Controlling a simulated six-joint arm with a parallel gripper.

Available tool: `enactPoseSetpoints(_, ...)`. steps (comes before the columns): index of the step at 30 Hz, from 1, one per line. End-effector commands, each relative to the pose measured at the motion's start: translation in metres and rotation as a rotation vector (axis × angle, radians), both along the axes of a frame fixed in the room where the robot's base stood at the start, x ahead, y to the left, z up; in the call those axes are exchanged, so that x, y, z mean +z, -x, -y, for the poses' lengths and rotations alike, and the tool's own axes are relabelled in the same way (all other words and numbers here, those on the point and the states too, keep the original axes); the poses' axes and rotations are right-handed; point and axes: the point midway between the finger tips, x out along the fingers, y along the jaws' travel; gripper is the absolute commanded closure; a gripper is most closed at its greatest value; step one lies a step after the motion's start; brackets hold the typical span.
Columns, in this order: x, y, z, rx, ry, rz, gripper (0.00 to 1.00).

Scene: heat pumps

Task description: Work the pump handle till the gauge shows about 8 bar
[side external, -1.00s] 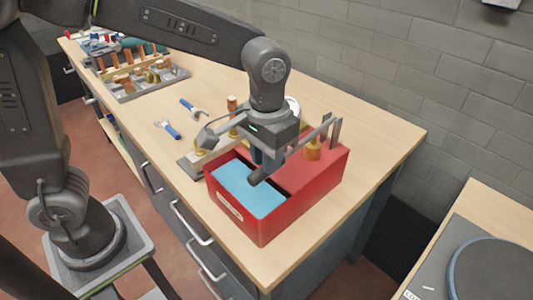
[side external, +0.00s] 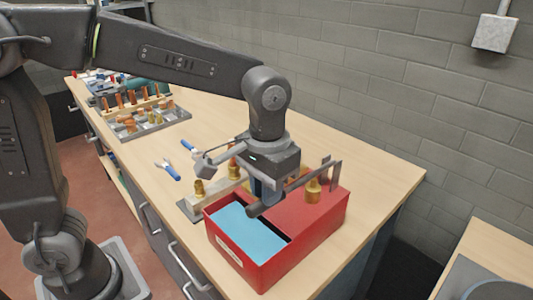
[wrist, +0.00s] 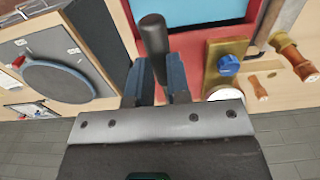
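The red pump box (side external: 275,262) stands near the bench's front corner, its open tank showing light blue inside. Its grey pump handle (side external: 254,210) runs from two upright posts out over the box and ends in a dark grip, which also shows in the wrist view (wrist: 153,35). My gripper (side external: 265,192) is above the box, with its blue fingers closed on either side of the grip. In the wrist view the fingers (wrist: 159,75) flank the grip closely. A pale round edge beside my gripper (wrist: 226,95) may be the gauge; no reading is legible.
A brass fitting (side external: 313,190) rises beside the handle. Wrenches (side external: 168,170) and a tray of fittings (side external: 150,122) are farther left. The bench (side external: 385,180) is clear at right.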

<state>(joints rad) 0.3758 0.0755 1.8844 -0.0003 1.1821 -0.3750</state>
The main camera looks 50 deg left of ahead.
Motion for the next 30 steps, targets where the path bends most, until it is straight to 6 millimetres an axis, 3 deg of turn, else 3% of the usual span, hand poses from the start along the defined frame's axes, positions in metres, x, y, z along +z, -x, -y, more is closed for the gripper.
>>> enactPoseSetpoints(19,0.074,0.0,0.0,0.0,0.001,0.002,0.84)
enactPoseSetpoints(30,0.085,0.0,0.0,0.0,0.0,0.0,0.84)
